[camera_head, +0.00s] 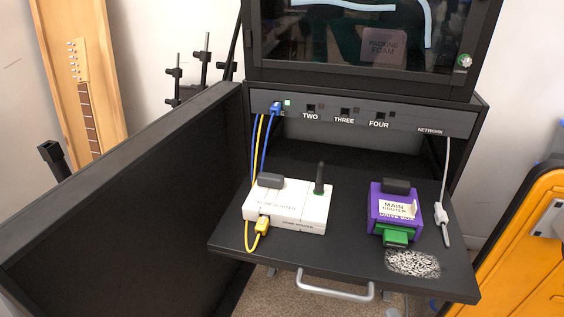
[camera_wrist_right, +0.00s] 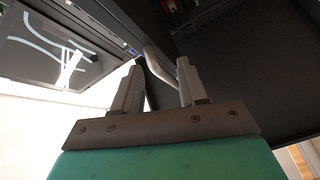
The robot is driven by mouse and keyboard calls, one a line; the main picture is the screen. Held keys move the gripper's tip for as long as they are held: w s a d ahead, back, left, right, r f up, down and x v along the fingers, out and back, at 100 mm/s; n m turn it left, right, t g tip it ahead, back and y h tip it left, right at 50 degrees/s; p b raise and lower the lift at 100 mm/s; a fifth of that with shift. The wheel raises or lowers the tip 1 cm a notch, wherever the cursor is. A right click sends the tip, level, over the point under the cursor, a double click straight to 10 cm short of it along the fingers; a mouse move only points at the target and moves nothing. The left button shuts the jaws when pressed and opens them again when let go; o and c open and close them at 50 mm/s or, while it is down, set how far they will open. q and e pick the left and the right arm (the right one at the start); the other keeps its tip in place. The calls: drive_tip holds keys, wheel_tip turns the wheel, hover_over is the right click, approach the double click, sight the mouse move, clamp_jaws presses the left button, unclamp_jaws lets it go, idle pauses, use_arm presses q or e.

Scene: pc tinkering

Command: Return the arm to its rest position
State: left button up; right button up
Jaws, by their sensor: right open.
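My right gripper (camera_wrist_right: 160,76) shows in the right wrist view with its two grey fingers apart and nothing held between them. The silver handle (camera_wrist_right: 158,62) of the black drawer lies beyond the fingers and appears in the gap between them. I cannot tell how far off it is. In the head view the same handle (camera_head: 335,290) is on the front edge of the pulled-out shelf (camera_head: 290,258), and no gripper shows beside it. My left gripper is in neither view.
A white router (camera_head: 287,210) with a yellow plug and a purple main router (camera_head: 396,208) with a green plug stand on the shelf. Blue and yellow cables run to the port panel (camera_head: 360,112). A black door (camera_head: 130,200) stands open at left. An orange object (camera_head: 520,255) is at right.

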drive_tip(key=a+f+m+g+h, duration=0.1)
drive_tip(key=a+f+m+g, duration=0.35)
drive_tip(key=m, duration=0.95)
use_arm(q)
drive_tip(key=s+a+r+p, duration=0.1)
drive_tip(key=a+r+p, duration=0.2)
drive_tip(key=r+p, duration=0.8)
drive_tip(key=p, duration=0.5)
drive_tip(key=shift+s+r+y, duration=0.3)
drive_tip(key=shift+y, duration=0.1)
use_arm(e)
wheel_tip(320, 180, up, 13)
drive_tip(key=s+d+g+h, duration=0.1)
drive_tip(key=d+g, duration=0.1)
drive_tip(key=shift+s+d+h, duration=0.25)
drive_tip(key=shift+s+h, duration=0.05)
drive_tip(key=shift+s, duration=0.05)
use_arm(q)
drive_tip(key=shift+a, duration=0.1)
use_arm(e)
drive_tip(key=shift+f, duration=0.15)
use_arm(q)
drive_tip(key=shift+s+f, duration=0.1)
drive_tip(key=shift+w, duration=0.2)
